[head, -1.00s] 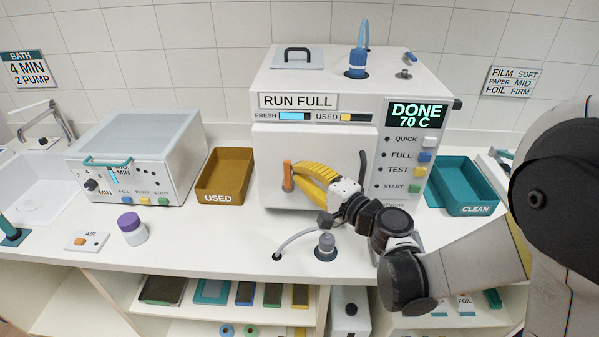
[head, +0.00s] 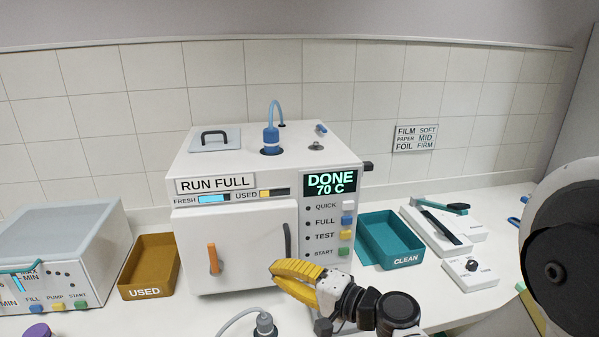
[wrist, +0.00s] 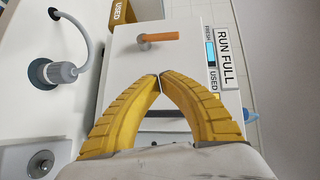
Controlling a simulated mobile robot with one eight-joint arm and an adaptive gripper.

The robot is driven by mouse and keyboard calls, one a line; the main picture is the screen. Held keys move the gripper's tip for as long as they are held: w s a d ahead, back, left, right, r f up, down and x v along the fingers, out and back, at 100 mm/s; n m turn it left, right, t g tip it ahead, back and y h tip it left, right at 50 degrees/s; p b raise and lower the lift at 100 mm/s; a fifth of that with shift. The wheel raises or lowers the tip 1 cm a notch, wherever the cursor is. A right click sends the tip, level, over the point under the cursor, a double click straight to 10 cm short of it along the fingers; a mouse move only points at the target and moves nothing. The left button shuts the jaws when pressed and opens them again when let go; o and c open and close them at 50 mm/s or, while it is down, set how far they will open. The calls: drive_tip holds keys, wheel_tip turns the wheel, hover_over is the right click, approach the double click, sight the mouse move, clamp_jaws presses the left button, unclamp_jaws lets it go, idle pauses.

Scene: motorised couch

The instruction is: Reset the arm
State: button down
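My gripper (head: 273,268) has yellow ribbed fingers and stands in front of the white machine's door (head: 240,275), to the right of its orange handle (head: 213,259). In the wrist view my gripper (wrist: 158,76) has its fingertips together with nothing between them. The orange handle (wrist: 158,37) lies beyond the tips, apart from them. The handle is upright in the head view. The door looks closed or nearly so; I cannot tell which. My arm reaches in from the lower right.
The machine's display (head: 330,185) reads DONE 70 C. A brown USED tray (head: 150,262) is on its left, a teal CLEAN tray (head: 390,240) on its right. A grey hose fitting (head: 265,324) stands in front; it also shows in the wrist view (wrist: 58,72).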

drive_tip(key=s+d+f+n+h, duration=0.1)
drive_tip(key=s+d+h, duration=0.3)
drive_tip(key=d, duration=0.4)
drive_tip(key=s+d+f+n+g+h+b, duration=0.1)
drive_tip(key=s+d+n+h, duration=0.1)
drive_tip(key=s+d+h, duration=0.3)
drive_tip(key=s+d+n+g+h, duration=0.1)
drive_tip(key=s+d+h, duration=0.4)
drive_tip(key=d, duration=0.7)
drive_tip(key=shift+s+d+f+n+b, duration=0.25)
drive_tip(key=shift+s+f+n+b, duration=0.15)
drive_tip(key=shift+s+n, duration=0.4)
